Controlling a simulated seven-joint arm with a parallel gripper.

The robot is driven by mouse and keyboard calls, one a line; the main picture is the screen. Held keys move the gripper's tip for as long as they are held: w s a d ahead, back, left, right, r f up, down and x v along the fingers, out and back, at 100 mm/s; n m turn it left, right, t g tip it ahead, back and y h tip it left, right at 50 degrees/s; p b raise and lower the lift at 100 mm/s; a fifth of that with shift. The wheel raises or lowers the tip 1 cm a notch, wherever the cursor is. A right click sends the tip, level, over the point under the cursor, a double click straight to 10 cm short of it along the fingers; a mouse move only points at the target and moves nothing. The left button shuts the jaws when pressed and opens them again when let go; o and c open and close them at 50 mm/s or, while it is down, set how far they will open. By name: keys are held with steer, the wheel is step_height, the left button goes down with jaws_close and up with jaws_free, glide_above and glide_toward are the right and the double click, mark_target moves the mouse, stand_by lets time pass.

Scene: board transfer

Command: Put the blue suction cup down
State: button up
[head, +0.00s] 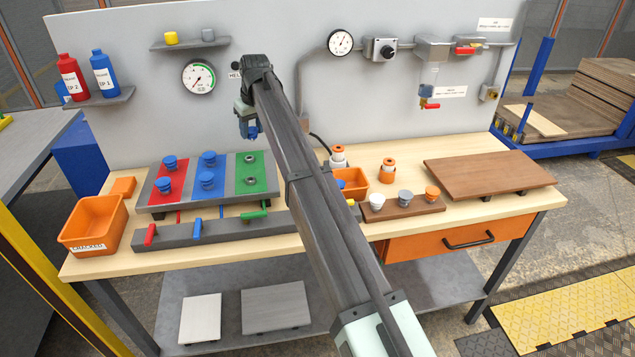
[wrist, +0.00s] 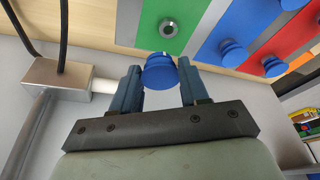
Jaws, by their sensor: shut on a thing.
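My gripper (head: 249,132) is raised in front of the back panel, above the far side of the three-colour board (head: 146,203). In the wrist view, a blue suction cup (wrist: 160,74) sits between the two fingers, which are shut on it. The board has a red, a blue and a green strip (head: 258,171). The red and blue strips each carry two blue cups, such as one on blue (head: 207,180) and one on red (head: 163,185). The green strip shows two bare grey ring seats; one appears in the wrist view (wrist: 169,27), apart from the held cup.
A bar with red, blue and green levers (head: 197,229) lies before the board. An orange bin marked CRACKED (head: 92,226) stands left. A small orange bin (head: 381,176), partly behind my arm, and a wooden block with white, grey and orange cups (head: 420,207) are right. A brown panel (head: 490,174) lies beyond.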

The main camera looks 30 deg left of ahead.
steer(key=w+d+m, duration=0.2)
steer(key=w+d, duration=0.7)
steer(key=w, duration=0.2)
glide_above(355, 174)
steer(key=s+d+n+g, duration=0.1)
steer(key=s+d+n, duration=0.1)
steer(key=s+n, duration=0.4)
steer(key=shift+n, duration=0.4)
steer(key=shift+w+d+f, duration=0.1)
steer(key=shift+w+f, duration=0.1)
steer(key=shift+f, duration=1.5)
steer(key=shift+w+a+f, duration=0.1)
steer(key=shift+w+f, duration=0.1)
steer(key=shift+f, duration=1.45)
steer(key=shift+w+d+f, duration=0.1)
steer(key=shift+w+f, duration=0.1)
steer(key=shift+f, duration=1.5)
steer(key=shift+f, duration=0.6)
steer(key=o, duration=0.9)
